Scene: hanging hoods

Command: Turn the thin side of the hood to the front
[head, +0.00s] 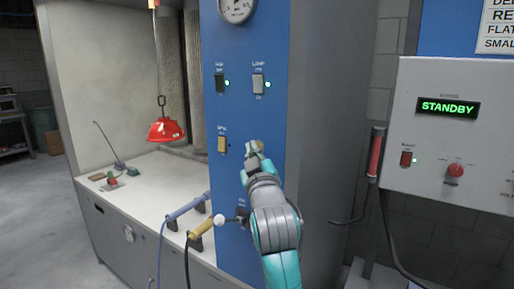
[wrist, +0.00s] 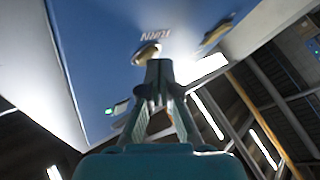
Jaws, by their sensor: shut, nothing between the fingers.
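The red hood (head: 166,130) hangs on a cord over the white bench at the left of the head view. Which of its sides is thin I cannot tell. My gripper (head: 257,150) is at the blue panel (head: 232,110), right of the hood and well apart from it. In the wrist view my gripper (wrist: 158,68) is shut and empty, its fingertips at a yellowish knob (wrist: 147,53) below a label that seems to read TURN. Whether they touch the knob I cannot tell. In the head view my gripper partly hides this knob.
The panel also bears a yellow switch (head: 222,144), a dark switch (head: 219,84), a white lamp switch (head: 258,82) and a gauge (head: 237,8). A grey box with a STANDBY display (head: 448,107) is at right.

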